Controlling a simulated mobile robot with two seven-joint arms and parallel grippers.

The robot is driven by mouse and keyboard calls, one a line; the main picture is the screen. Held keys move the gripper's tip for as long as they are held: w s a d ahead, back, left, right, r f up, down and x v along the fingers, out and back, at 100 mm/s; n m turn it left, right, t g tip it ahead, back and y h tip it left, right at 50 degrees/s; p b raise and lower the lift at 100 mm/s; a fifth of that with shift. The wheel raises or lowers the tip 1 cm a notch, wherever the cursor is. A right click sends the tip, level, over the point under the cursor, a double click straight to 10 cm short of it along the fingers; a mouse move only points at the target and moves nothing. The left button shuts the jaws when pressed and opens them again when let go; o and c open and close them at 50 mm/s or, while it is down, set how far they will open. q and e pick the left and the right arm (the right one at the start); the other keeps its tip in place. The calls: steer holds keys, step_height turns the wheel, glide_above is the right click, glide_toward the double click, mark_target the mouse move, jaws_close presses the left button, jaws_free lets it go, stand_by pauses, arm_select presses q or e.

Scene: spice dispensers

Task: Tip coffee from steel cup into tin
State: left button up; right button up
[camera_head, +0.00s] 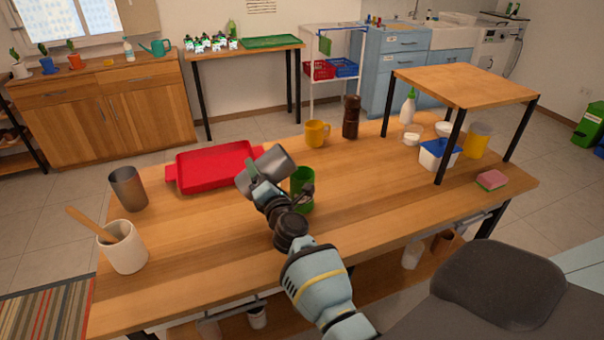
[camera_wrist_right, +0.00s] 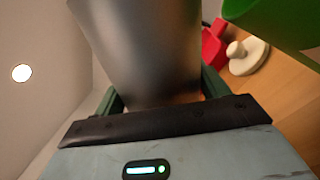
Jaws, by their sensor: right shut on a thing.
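A grey steel cup (camera_head: 268,166) is held off the table, tilted far over. My right gripper (camera_head: 258,180) is shut on it; in the right wrist view the steel cup (camera_wrist_right: 145,45) fills the space between the fingers. A green tin-like container (camera_head: 303,190) stands on the table just right of the held cup, partly hidden by my gripper and wrist. A green surface also shows at the top right of the wrist view (camera_wrist_right: 275,22). The inside of the cup, any coffee and the inside of the green container cannot be made out. My left gripper is not in view.
A red tray (camera_head: 190,182) lies behind the held cup. A second grey cup (camera_head: 128,190) and a white crock (camera_head: 122,248) with a wooden utensil stand at left. A yellow mug (camera_head: 316,133) and brown grinder (camera_head: 351,118) stand behind.

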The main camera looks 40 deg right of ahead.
mark_target(272, 150)
steer(key=shift+w+r+m, duration=0.1)
steer(key=shift+r+m, duration=0.15)
steer(key=shift+m, duration=0.05)
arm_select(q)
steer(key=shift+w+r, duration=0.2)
arm_select(e)
steer(key=shift+r+m, duration=0.2)
steer(key=shift+m, duration=0.1)
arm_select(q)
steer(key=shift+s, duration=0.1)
arm_select(e)
steer(key=shift+r+m, duration=0.2)
steer(key=shift+m, duration=0.1)
arm_select(q)
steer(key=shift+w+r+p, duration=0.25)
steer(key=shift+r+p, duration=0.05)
steer(key=shift+p, duration=0.05)
arm_select(e)
steer(key=shift+r+m+h, duration=0.3)
steer(key=shift+r+m, duration=0.2)
steer(key=shift+m, duration=0.2)
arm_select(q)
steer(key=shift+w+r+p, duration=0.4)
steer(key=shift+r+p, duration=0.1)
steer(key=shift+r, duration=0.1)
arm_select(e)
steer(key=shift+s+d+r+m, duration=0.25)
steer(key=shift+d+r+m, duration=0.35)
steer(key=shift+r+m, duration=0.4)
